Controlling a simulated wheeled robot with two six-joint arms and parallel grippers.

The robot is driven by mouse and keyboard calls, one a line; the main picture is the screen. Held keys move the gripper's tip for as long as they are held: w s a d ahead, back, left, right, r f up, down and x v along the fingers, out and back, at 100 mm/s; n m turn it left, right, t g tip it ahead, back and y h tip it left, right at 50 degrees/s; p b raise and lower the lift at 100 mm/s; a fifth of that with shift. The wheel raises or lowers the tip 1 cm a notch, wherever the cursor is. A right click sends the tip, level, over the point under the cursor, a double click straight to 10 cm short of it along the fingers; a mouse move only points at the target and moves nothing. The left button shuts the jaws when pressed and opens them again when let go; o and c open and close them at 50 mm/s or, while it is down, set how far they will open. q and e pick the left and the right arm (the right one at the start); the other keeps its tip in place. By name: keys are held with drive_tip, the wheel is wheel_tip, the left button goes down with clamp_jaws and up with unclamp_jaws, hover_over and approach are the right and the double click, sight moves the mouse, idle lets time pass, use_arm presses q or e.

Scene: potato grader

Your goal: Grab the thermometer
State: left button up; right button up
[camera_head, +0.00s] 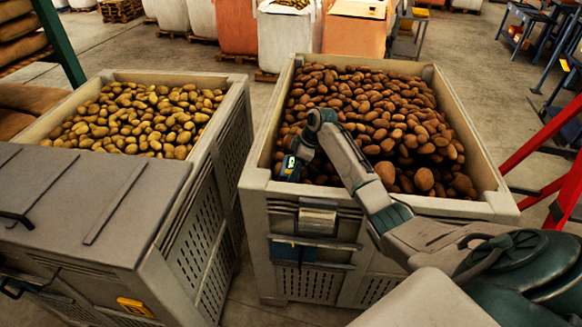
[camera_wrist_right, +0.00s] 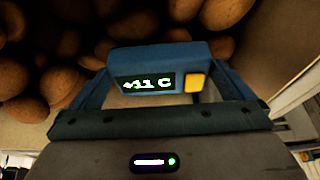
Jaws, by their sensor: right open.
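The thermometer (camera_wrist_right: 185,59) is a blue box with a lit display reading about +11 C and a yellow button. In the head view, its small lit display (camera_head: 291,162) shows at the front left inside corner of the right crate. My right gripper (camera_head: 292,165) is at the thermometer, over the crate's front rim. In the right wrist view, the fingers of the right gripper (camera_wrist_right: 165,85) are open, one on each side of the thermometer. Whether they touch it is not clear. My left gripper is not in view.
The right crate (camera_head: 470,208) is heaped with brown potatoes (camera_head: 380,115) behind the gripper. The left crate (camera_head: 228,125) holds paler potatoes (camera_head: 140,118), with a grey lid (camera_head: 85,200) in front. A red frame (camera_head: 545,150) stands at the right.

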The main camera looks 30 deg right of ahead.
drive_tip(key=shift+c, duration=0.4)
drive_tip(key=c, duration=0.7)
drive_tip(key=shift+r, duration=0.15)
